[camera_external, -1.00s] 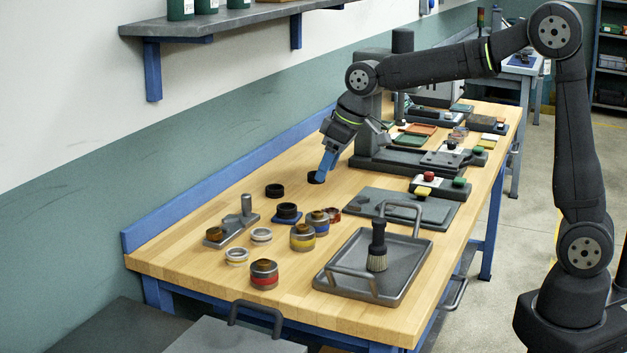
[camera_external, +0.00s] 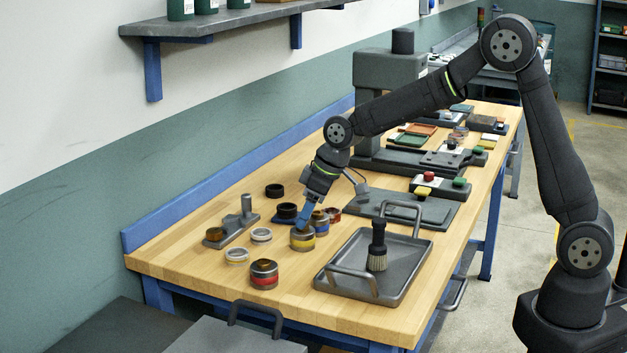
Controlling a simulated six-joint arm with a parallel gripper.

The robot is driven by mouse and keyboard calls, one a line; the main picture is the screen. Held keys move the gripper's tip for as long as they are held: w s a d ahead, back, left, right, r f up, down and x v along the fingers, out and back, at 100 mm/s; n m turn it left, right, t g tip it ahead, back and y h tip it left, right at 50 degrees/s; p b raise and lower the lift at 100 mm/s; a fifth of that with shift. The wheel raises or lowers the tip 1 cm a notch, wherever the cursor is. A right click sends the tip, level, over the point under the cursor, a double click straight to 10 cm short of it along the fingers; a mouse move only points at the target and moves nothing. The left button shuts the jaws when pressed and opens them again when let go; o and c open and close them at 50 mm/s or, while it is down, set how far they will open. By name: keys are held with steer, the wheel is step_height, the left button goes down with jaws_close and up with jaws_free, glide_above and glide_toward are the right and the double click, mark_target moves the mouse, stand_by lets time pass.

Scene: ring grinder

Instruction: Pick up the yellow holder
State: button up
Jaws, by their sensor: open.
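The yellow holder (camera_external: 302,242) is a short metal cylinder with a yellow band, standing upright on the wooden bench left of the tray. My gripper (camera_external: 302,226) points down at its top, with blue fingers at or just above the rim. The fingers hide part of the holder's top, and I cannot tell whether they touch it. The gripper is open.
A red-banded holder (camera_external: 264,274) stands in front to the left. A grey tray (camera_external: 335,290) with a brush (camera_external: 377,246) lies to the right. Pale rings (camera_external: 261,235) lie to the left.

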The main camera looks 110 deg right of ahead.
mark_target(303, 238)
steer(key=x, duration=0.5)
steer(key=shift+s+a+f, duration=0.1)
steer(key=shift+s+f, duration=0.15)
steer(key=shift+s, duration=0.05)
steer(key=shift+c, duration=0.2)
steer(key=shift+r, duration=0.1)
steer(key=c, duration=1.1)
